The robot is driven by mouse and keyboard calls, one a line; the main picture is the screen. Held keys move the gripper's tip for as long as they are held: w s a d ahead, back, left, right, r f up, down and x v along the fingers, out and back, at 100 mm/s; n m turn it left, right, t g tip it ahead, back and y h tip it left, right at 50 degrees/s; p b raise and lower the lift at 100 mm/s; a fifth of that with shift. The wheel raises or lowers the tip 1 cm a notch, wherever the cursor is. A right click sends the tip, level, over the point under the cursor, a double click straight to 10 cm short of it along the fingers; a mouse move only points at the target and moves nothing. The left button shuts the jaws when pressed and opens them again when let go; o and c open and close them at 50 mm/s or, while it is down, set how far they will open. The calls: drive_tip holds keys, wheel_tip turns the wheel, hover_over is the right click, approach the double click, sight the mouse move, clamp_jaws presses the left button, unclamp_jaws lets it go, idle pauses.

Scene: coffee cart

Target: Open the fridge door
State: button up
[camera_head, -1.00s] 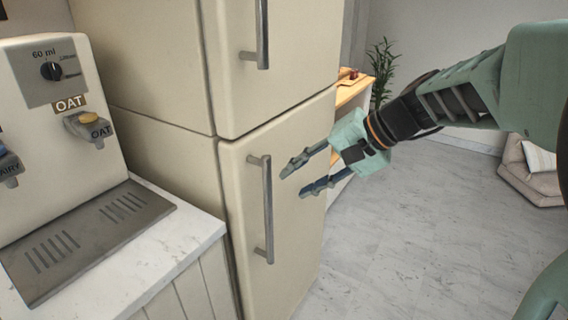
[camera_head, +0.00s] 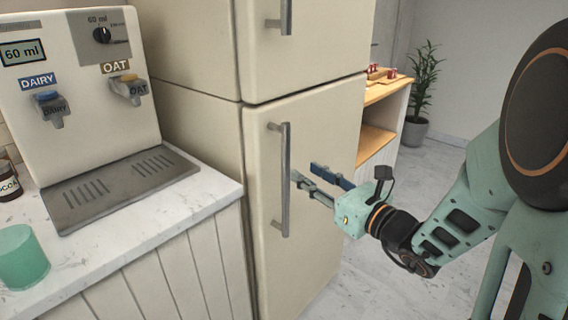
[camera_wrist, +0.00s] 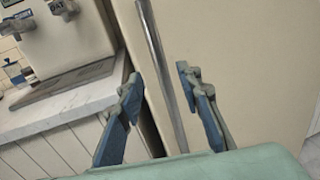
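The cream fridge has an upper door (camera_head: 300,50) and a lower door (camera_head: 325,140), both shut. A vertical metal handle (camera_head: 285,180) runs along the left side of the lower door. The upper door has its own handle (camera_head: 286,12). My gripper (camera_head: 303,172) is open just right of the lower handle in the head view, its fingers pointing at it. In the wrist view the lower handle (camera_wrist: 165,75) passes between the two open fingers of my gripper (camera_wrist: 158,78). No finger is seen closed on the handle.
Left of the fridge, a counter (camera_head: 215,190) carries a milk dispenser (camera_head: 85,110), a green cup (camera_head: 22,258) and a dark jar (camera_head: 8,180). A wooden shelf unit (camera_head: 385,92) and a potted plant (camera_head: 422,80) stand behind on the right. Open floor lies right of the fridge.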

sight(288, 162)
drive_tip(key=b+x, duration=0.1)
drive_tip(key=x, duration=0.8)
drive_tip(key=shift+c, duration=0.7)
clamp_jaws()
